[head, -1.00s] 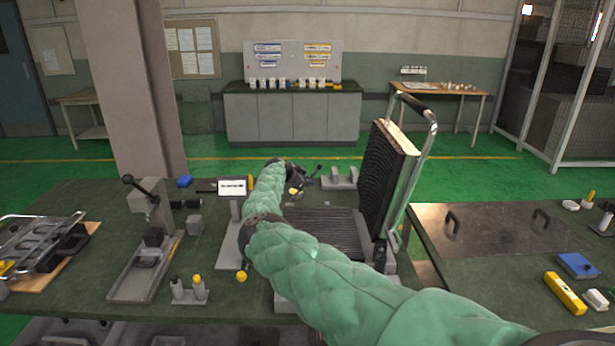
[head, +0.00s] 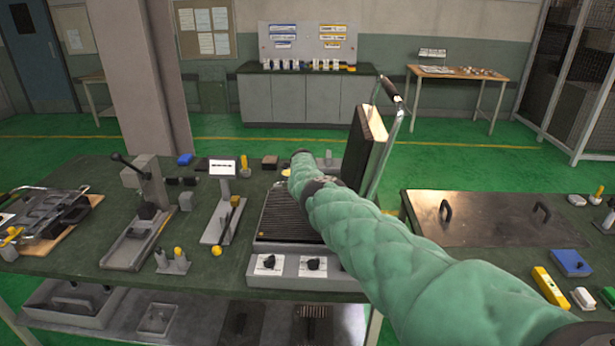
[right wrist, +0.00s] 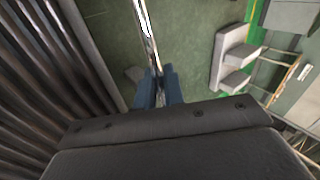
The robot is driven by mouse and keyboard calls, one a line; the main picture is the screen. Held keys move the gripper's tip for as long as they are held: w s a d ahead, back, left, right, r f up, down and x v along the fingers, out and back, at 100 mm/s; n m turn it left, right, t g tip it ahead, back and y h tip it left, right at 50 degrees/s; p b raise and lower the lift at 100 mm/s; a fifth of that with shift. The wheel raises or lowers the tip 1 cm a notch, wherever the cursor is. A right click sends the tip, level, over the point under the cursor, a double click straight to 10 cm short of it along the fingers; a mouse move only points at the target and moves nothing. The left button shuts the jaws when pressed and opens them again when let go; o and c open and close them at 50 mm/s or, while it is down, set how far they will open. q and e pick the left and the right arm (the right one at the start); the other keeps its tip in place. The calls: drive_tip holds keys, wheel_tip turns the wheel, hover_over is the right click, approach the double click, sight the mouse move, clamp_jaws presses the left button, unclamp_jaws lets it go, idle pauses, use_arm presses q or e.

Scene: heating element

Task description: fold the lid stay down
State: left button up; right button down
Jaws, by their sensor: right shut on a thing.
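A grill with a ribbed lower plate (head: 285,214) stands on the green bench. Its lid (head: 358,145) stands raised, with a chrome frame and a black handle (head: 391,89). The lid stay (right wrist: 146,35) shows as a thin shiny rod in the right wrist view. My right gripper (right wrist: 160,90) is shut on the stay, one blue finger on each side of it. In the head view my green-sleeved right arm crosses in front of the lid and hides part of the grill. The gripper itself is hidden there. My left gripper is not in view.
Two knobs (head: 314,264) are on the grill's front. A small display on a stand (head: 222,168) and a lever press (head: 140,225) stand to its left. A metal plate with handles (head: 480,220) lies to the right. A grey bracket (right wrist: 232,60) is near the gripper.

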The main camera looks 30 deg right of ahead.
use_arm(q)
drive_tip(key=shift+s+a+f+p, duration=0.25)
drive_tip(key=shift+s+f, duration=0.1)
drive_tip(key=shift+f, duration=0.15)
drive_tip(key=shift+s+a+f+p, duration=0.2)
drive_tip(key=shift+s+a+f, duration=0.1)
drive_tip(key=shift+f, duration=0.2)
use_arm(e)
drive_tip(key=shift+s+d+f+y, duration=0.1)
drive_tip(key=shift+d+f+y, duration=0.1)
drive_tip(key=shift+f+y, duration=0.35)
drive_tip(key=shift+f, duration=0.15)
drive_tip(key=c, duration=1.6)
unclamp_jaws()
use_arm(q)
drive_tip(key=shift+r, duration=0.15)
use_arm(e)
drive_tip(key=shift+a, duration=0.1)
